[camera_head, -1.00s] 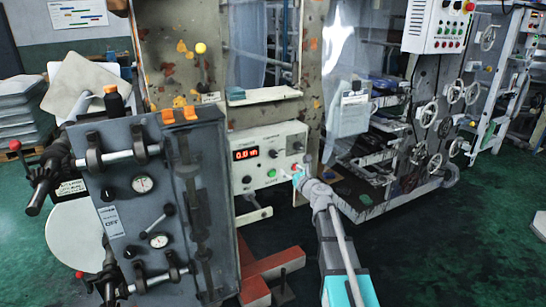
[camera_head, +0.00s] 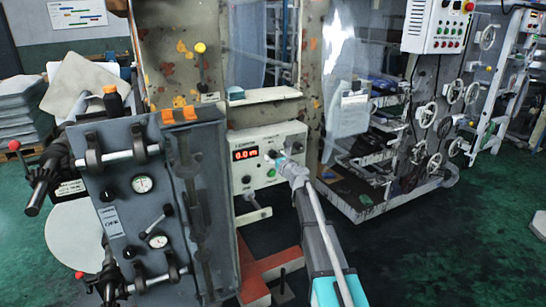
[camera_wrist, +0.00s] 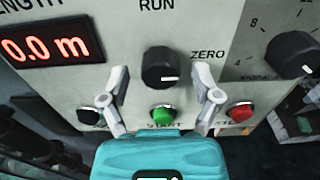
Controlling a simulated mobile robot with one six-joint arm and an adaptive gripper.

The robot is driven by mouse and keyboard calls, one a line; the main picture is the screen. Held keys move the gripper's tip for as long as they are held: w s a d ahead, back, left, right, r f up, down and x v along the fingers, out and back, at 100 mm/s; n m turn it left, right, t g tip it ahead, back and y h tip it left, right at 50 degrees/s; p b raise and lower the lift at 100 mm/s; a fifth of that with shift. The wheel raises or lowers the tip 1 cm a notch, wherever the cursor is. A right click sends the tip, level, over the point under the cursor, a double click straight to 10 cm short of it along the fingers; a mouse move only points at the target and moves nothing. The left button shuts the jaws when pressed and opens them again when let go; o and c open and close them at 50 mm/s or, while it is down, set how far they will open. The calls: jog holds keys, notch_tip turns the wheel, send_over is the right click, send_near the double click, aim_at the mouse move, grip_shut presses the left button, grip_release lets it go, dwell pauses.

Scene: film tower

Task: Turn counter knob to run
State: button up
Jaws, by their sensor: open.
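The counter panel (camera_head: 243,178) is a pale box with a red display (camera_head: 245,154) reading 0.0 m. In the wrist view the black counter knob (camera_wrist: 160,66) sits below the word RUN, with ZERO printed to its right. The knob's white mark lies on its right side, pointing right rather than up at RUN. My gripper (camera_wrist: 161,78) is open, with one grey finger left of the knob and one right of it. Whether the fingers touch the knob cannot be told. In the head view my gripper (camera_head: 277,160) reaches the panel face and hides the knob.
A green button (camera_wrist: 163,113) lies below the knob, a red button (camera_wrist: 240,111) at lower right and a black one (camera_wrist: 88,115) at lower left. Another black knob (camera_wrist: 292,54) with a dial is at right. A grey machine unit (camera_head: 130,205) stands left of the panel.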

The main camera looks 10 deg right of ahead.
jog(key=shift+w+a, duration=0.15)
jog(key=shift+w, duration=0.25)
